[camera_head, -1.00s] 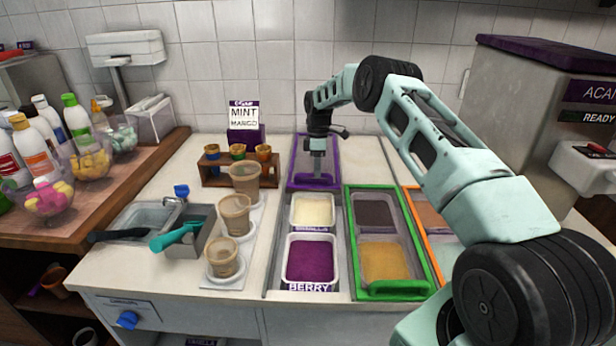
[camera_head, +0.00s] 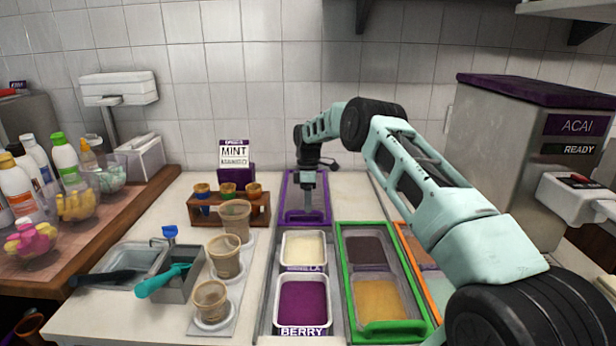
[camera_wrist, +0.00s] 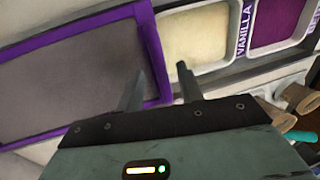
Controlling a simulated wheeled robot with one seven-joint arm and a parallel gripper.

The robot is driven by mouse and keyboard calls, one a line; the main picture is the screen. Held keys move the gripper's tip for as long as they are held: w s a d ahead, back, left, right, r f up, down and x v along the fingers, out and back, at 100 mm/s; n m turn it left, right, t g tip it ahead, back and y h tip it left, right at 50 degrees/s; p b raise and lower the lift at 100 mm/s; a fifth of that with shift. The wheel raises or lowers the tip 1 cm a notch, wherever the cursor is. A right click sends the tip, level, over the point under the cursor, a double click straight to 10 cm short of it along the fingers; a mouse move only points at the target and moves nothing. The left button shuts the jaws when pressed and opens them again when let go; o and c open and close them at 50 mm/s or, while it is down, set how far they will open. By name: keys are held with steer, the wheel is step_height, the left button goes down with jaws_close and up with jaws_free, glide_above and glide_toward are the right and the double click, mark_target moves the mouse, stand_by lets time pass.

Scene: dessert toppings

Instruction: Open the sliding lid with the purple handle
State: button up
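The purple-framed lid (camera_head: 286,197) lies at the back of the counter, behind the vanilla tub (camera_head: 304,249) and the berry tub (camera_head: 303,302). Both tubs are uncovered. The lid's grey panel and purple frame (camera_wrist: 149,45) fill the left of the wrist view. My gripper (camera_head: 309,211) points down at the lid's front end, where the handle is. In the wrist view my gripper (camera_wrist: 161,68) has its two fingers apart, one on each side of the purple front edge. Contact with the handle cannot be made out.
A green-framed lid (camera_head: 343,285) and an orange-framed one (camera_head: 405,245) lie to the right of the tubs. Cups (camera_head: 224,256) and a wooden rack (camera_head: 262,213) stand to the left. The ACAI machine (camera_head: 500,165) stands at the right. The wall is close behind the lid.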

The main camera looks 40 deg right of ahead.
step_height(320, 180, up, 16)
steer(key=w+d+p, duration=0.1)
steer(key=w+p, duration=0.1)
steer(key=p, duration=0.3)
steer(key=shift+w+d+f, duration=0.15)
steer(key=shift+w+d, duration=0.05)
steer(key=shift+d, duration=0.15)
steer(key=w+a+r, duration=0.1)
steer(key=a+r, duration=0.3)
steer(key=a, duration=0.6)
steer(key=s+a+r, duration=0.3)
steer(key=s+a, duration=0.3)
steer(key=a, duration=0.6)
steer(key=s+a+r, duration=0.2)
steer(key=s+a, duration=0.3)
steer(key=a, duration=0.7)
steer(key=s+a+m, duration=0.1)
steer(key=s+a, duration=0.6)
steer(key=s, duration=0.5)
steer(key=s+d+f+m+t, duration=0.1)
steer(key=s+f, duration=0.1)
steer(key=s, duration=1.1)
steer(key=s+d+f+m, duration=0.1)
steer(key=s+f, duration=0.1)
steer(key=s, duration=1.1)
steer(key=shift+d+f+t+h, duration=0.3)
steer(key=shift+d+f+t, duration=0.05)
steer(key=shift+t, duration=0.05)
